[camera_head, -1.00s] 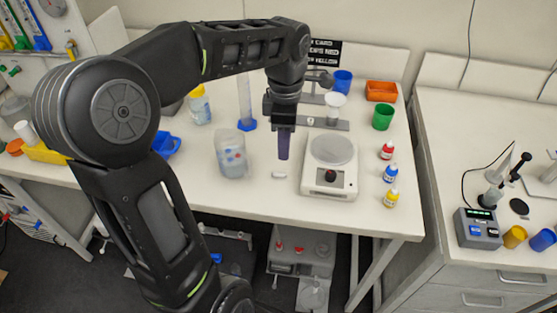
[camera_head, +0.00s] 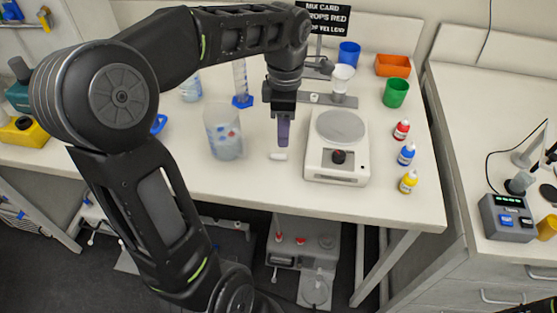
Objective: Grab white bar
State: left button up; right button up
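The white bar (camera_head: 278,156) is a small white piece lying on the white table, between a clear beaker (camera_head: 223,135) and a white scale with a round grey plate (camera_head: 337,146). My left gripper (camera_head: 283,143) points down just above and behind the bar, its purple-grey fingers close to it. I cannot tell whether the fingers touch the bar or how far apart they are. My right gripper is not in view.
Red (camera_head: 401,130), blue (camera_head: 406,154) and yellow (camera_head: 408,182) bottles stand right of the scale. A green cup (camera_head: 396,93), blue cup (camera_head: 348,54) and orange bin (camera_head: 392,65) are behind. A blue-based cylinder (camera_head: 241,82) stands behind the beaker. The table front is clear.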

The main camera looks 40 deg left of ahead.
aim_at(284, 155)
pick_arm(q)
jog(key=shift+f, duration=0.1)
jog(key=shift+f, duration=1.15)
jog(key=shift+f, duration=0.1)
notch_tip(284, 155, down, 5)
jog(key=shift+f+p, duration=0.1)
jog(key=shift+p, duration=0.65)
jog(key=shift+c, duration=0.3)
grip_shut()
